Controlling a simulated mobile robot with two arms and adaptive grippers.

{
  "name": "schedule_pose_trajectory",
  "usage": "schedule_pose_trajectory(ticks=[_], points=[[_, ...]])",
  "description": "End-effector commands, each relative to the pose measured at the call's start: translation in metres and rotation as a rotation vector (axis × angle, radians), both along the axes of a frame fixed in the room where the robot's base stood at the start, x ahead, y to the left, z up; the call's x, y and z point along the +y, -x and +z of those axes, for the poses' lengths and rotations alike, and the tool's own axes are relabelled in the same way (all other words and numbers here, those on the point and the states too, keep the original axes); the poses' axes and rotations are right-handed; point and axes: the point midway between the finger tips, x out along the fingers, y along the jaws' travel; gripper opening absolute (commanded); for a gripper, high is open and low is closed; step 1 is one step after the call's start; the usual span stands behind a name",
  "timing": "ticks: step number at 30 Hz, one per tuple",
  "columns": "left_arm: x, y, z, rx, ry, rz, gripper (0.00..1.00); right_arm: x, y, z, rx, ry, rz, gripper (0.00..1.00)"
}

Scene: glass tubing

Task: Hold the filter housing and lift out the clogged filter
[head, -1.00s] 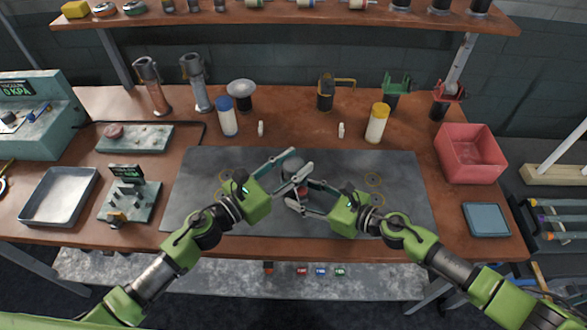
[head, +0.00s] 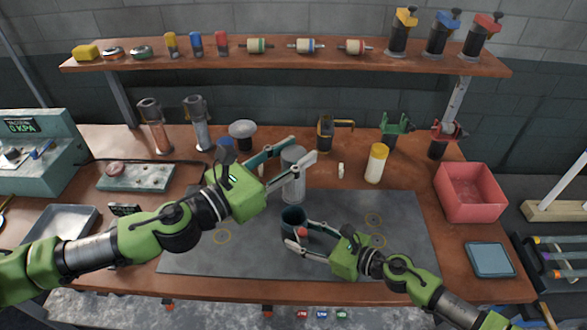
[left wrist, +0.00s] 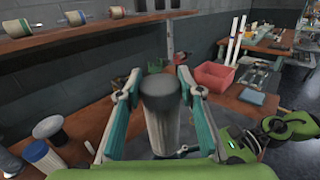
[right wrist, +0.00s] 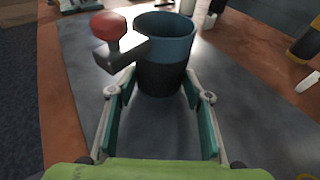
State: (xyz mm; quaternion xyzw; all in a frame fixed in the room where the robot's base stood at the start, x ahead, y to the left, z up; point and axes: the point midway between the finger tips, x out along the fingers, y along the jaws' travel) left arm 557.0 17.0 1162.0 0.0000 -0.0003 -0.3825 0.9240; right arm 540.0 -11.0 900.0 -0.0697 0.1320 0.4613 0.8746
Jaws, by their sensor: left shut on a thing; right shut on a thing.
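The clogged filter (head: 293,178) is a grey ribbed cylinder with a dark cap, also in the left wrist view (left wrist: 161,120). My left gripper (head: 301,150) is shut around its upper part and holds it upright, raised above the housing. The filter housing (head: 291,217) is a dark cup with a teal rim, standing on the grey mat. In the right wrist view the housing (right wrist: 163,78) is open-topped, with a red knob (right wrist: 108,26) on a side arm. My right gripper (head: 297,235) is shut on the housing's lower body from the right. The housing's floor is hidden.
A white-and-yellow bottle (head: 376,164) and a red bin (head: 469,193) stand to the right. A grey mushroom-shaped piece (head: 243,134) stands behind the left gripper. A shelf (head: 290,68) with spools and coloured parts crosses the back. The mat (head: 200,255) is clear around the housing.

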Motion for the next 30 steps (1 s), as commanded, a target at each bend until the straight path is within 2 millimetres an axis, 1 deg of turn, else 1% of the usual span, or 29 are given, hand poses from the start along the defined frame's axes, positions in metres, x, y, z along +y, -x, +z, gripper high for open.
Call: schedule_pose_trajectory(ticks=[1,4,15,16,18,27,30], points=[[-0.0001,-0.0003,0.0064,-0.004,0.000,-0.001,0.00,-0.0005,0.0006,-0.0018,0.002,0.002,0.000,0.33],[-0.0002,-0.0001,0.0120,-0.003,0.000,0.000,0.00,-0.0005,0.0006,-0.0018,0.002,0.002,0.000,0.33],[-0.0001,0.0001,0.0152,-0.001,-0.001,0.000,0.00,-0.0005,0.0006,-0.0017,0.002,0.002,0.000,0.33],[-0.0001,0.0001,0.0151,-0.001,-0.001,0.000,0.00,-0.0005,0.0006,-0.0017,0.002,0.002,0.000,0.48],[-0.0001,0.0001,0.0152,-0.001,0.000,0.000,0.00,-0.0005,0.0006,-0.0016,0.002,0.002,0.000,0.65],[-0.0003,0.0001,0.0153,-0.001,0.000,-0.001,0.00,-0.0003,0.0002,-0.0004,0.001,0.001,0.000,0.65],[-0.0003,0.0001,0.0153,-0.001,0.000,-0.001,0.00,-0.0031,0.0022,0.0003,0.001,0.000,0.000,0.65]])
